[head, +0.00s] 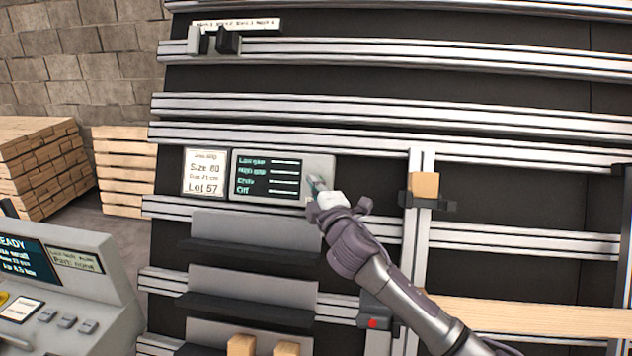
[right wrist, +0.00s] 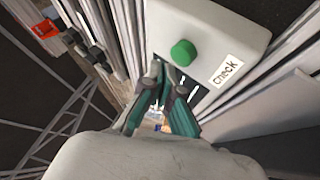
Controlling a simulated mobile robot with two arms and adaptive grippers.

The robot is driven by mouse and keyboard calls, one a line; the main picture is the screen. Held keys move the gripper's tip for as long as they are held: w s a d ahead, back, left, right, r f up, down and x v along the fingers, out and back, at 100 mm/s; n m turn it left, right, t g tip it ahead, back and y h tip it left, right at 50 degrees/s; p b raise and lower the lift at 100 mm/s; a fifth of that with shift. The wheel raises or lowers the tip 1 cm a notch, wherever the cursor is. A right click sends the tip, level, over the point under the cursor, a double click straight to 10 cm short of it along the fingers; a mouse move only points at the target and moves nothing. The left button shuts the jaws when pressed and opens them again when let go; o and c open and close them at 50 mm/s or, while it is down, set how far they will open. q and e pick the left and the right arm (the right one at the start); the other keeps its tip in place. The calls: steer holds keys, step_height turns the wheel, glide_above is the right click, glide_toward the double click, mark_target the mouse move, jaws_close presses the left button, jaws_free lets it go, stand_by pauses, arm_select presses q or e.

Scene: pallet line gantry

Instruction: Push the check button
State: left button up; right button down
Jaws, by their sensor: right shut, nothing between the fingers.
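The check button is a round green knob (right wrist: 183,53) on a pale box, with a "check" label (right wrist: 226,70) beside it in the right wrist view. In the head view the box is the grey panel (head: 321,163) with a dark screen (head: 268,176) on the rail; the button is hidden there by my gripper. My right gripper (head: 316,184) is shut and empty at the panel's right end. In the right wrist view its fingertips (right wrist: 167,78) are just below the button; I cannot tell whether they touch it. My left gripper is not in view.
A white lot card (head: 205,172) stands left of the panel. Grey shelves (head: 250,270) lie below it. An upright rail (head: 416,250) with a wooden block (head: 425,185) stands to the right. A console (head: 70,285) is at lower left, pallet stacks (head: 40,165) behind.

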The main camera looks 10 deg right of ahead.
steer(key=shift+w+f, duration=0.1)
stand_by(0.7)
steer(key=shift+w+d+f, duration=0.1)
steer(key=shift+w+d, duration=0.05)
steer(key=shift+w, duration=0.1)
steer(key=shift+w+d+f+b, duration=0.2)
steer(key=shift+w+b, duration=0.25)
stand_by(0.8)
steer(key=shift+s, duration=0.1)
steer(key=shift+s+a+r+p, duration=0.3)
steer(key=shift+s+r+p, duration=0.05)
steer(key=shift+s+p, duration=0.35)
